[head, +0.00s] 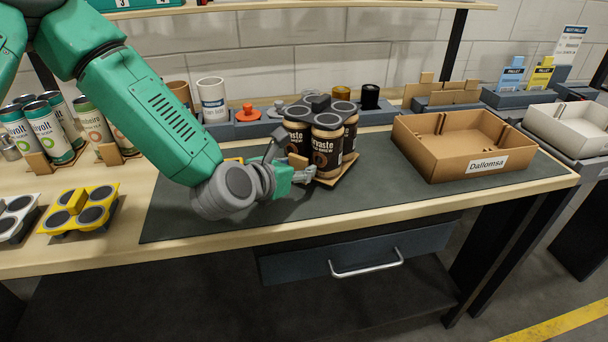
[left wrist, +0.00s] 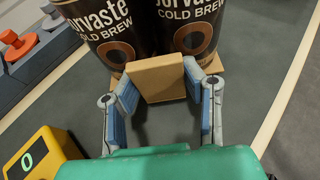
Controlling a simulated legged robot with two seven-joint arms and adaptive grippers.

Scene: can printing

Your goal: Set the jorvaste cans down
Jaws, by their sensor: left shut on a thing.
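The jorvaste cans (head: 326,152) are dark brown with pale tops and stand upright as a group on a cardboard carrier (head: 343,176) over the dark mat. Two of them fill the top of the left wrist view (left wrist: 190,28), with "COLD BREW" on their labels. My left gripper (head: 298,171) is at the near left side of the group. In the left wrist view its fingers (left wrist: 160,82) press on both sides of the carrier's cardboard tab (left wrist: 158,70). I cannot tell whether the carrier touches the mat. My right gripper is out of view.
An open cardboard box (head: 430,161) labelled Dallomsa stands right of the cans. A yellow device (left wrist: 42,155) lies near the gripper. A yellow four-ring carrier (head: 85,210) and other can packs stand left. The front of the mat (head: 390,205) is clear.

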